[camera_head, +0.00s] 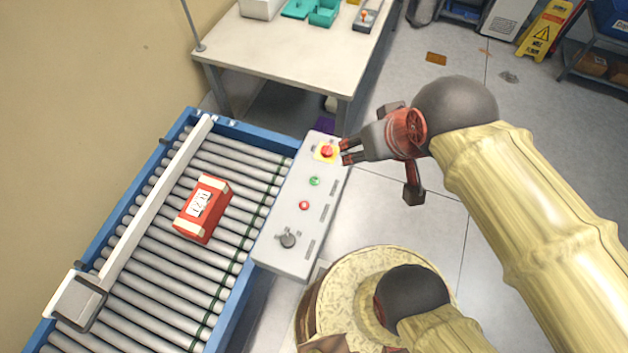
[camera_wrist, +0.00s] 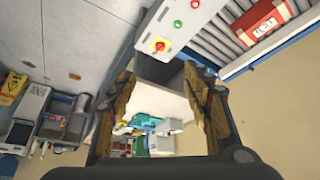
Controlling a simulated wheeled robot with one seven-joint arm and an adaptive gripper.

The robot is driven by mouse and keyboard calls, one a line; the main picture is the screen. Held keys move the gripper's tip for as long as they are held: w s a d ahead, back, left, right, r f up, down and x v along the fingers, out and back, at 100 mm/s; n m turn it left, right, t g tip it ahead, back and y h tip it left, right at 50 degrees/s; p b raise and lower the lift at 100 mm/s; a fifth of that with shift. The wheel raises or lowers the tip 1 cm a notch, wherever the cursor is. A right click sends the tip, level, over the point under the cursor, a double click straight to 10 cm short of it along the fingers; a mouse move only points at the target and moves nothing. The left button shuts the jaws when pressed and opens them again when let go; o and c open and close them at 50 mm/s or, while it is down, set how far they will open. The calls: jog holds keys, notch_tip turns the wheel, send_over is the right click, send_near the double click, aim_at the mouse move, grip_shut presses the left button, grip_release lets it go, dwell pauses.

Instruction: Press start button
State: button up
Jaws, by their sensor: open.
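The control panel (camera_head: 300,225) is a grey box along the right side of the conveyor. Its green button (camera_head: 314,181), which looks like the start button, sits between a red emergency stop on a yellow plate (camera_head: 326,151) and a smaller red button (camera_head: 304,205). My gripper (camera_head: 345,152) is open and empty, its fingertips by the panel's far end near the emergency stop. In the wrist view the green button (camera_wrist: 179,24) is at the top, beyond the emergency stop (camera_wrist: 159,45), and my open fingers (camera_wrist: 165,90) show below. I cannot tell whether a fingertip touches the panel.
A roller conveyor (camera_head: 150,255) with blue side rails carries a red and cream box (camera_head: 203,209). A black knob (camera_head: 288,240) is at the panel's near end. A white table (camera_head: 300,45) with teal bins stands behind. Open floor lies to the right.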

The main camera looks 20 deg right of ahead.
jog(key=shift+c, duration=0.8)
